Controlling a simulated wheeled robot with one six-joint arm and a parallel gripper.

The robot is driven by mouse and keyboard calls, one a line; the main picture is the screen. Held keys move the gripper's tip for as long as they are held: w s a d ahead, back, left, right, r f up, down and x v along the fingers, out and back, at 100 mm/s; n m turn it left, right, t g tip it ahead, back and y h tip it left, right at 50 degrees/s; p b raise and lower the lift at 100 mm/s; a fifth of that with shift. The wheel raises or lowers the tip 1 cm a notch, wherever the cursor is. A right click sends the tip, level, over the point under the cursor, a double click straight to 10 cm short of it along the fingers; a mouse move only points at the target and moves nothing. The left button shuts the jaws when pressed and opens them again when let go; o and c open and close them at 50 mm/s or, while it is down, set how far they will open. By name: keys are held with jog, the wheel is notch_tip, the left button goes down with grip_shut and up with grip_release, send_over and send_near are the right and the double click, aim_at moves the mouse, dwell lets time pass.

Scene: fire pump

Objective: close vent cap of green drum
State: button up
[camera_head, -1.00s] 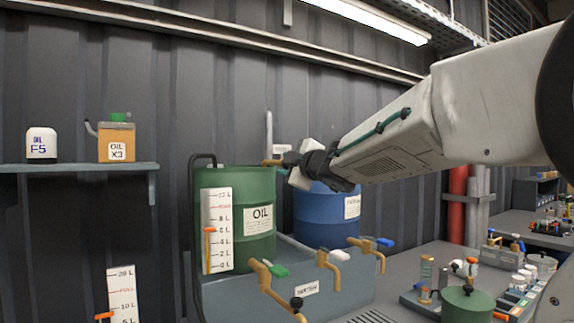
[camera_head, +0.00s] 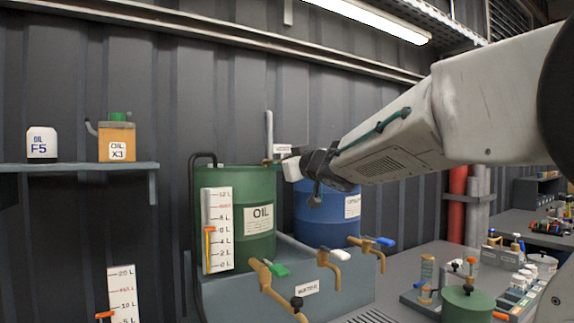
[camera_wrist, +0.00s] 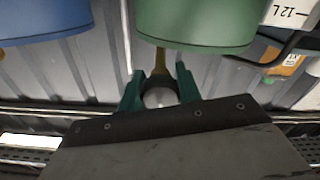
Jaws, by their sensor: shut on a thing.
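The green drum (camera_head: 262,238), labelled OIL, stands at the left in the head view. Its underside-down image also fills the top of the wrist view (camera_wrist: 195,25). My gripper (camera_head: 274,162) is at the drum's upper right rim. In the wrist view its two green fingers (camera_wrist: 159,80) are closed around a brass-coloured piece (camera_wrist: 160,62) that sticks out from the drum, which appears to be the vent cap. A pale round shape shows between the fingers. The cap's exact position is too small to tell, and my wrist partly covers that area.
A blue drum (camera_head: 312,217) stands just right of the green one, partly behind my wrist. Brass taps (camera_head: 328,262) project from the grey trough below. A dark hose (camera_head: 190,220) runs beside the green drum's left side. A shelf (camera_head: 80,168) holds oil containers.

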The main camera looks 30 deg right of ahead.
jog(key=shift+m, duration=0.6)
jog(key=o, duration=1)
jog(key=s, duration=0.8)
